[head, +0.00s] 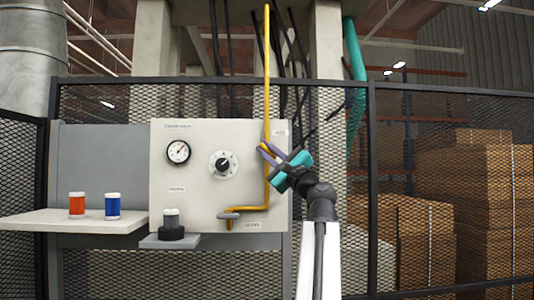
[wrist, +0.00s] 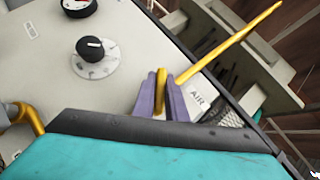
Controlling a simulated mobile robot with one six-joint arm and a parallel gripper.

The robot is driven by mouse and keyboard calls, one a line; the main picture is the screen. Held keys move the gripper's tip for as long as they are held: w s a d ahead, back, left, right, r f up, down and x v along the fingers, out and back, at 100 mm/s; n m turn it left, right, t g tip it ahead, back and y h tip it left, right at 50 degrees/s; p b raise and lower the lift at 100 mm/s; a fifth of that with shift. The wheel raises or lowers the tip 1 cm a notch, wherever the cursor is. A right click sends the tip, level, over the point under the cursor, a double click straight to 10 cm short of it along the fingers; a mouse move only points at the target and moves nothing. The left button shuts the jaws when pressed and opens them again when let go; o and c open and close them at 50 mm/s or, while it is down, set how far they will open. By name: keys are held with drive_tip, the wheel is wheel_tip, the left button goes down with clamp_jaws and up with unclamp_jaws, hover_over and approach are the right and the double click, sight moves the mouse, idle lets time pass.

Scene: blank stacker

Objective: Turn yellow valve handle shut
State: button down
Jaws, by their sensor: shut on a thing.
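The yellow valve handle (wrist: 161,78) is a short yellow bar on the pale panel, near the label AIR. My gripper (wrist: 161,92) has its purple fingers shut on it, one finger on each side; the handle's end shows between them. In the head view, my gripper (head: 264,150) reaches from the right to the yellow pipe (head: 267,75) at the panel's upper right. The fingers and teal gripper body hide much of the handle there, and its exact angle is hard to tell.
The panel (head: 200,135) carries a gauge (head: 178,152) and a black knob (head: 223,164). An orange can (head: 77,205) and a blue can (head: 113,206) stand on the left shelf (head: 60,222). Mesh fence stands behind.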

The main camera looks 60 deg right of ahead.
drive_tip(key=n+g+y+b, duration=0.1)
drive_tip(key=n+y, duration=0.1)
drive_tip(key=n, duration=0.1)
drive_tip(key=n+g+y+b, duration=0.1)
drive_tip(key=n, duration=0.2)
drive_tip(key=shift+d+f+y, duration=0.1)
drive_tip(key=shift+y, duration=0.3)
drive_tip(key=shift+f+n+g+y+b, duration=0.15)
drive_tip(key=shift+n+g+y+b, duration=0.45)
drive_tip(key=shift+n+g, duration=0.9)
drive_tip(key=c, duration=1.8)
unclamp_jaws()
drive_tip(key=shift+w+a, duration=0.1)
drive_tip(key=shift+a, duration=0.1)
drive_tip(key=s+a+p, duration=0.2)
drive_tip(key=s+p, duration=0.1)
drive_tip(key=s, duration=1)
drive_tip(key=shift+s, duration=0.35)
drive_tip(key=shift+s, duration=0.1)
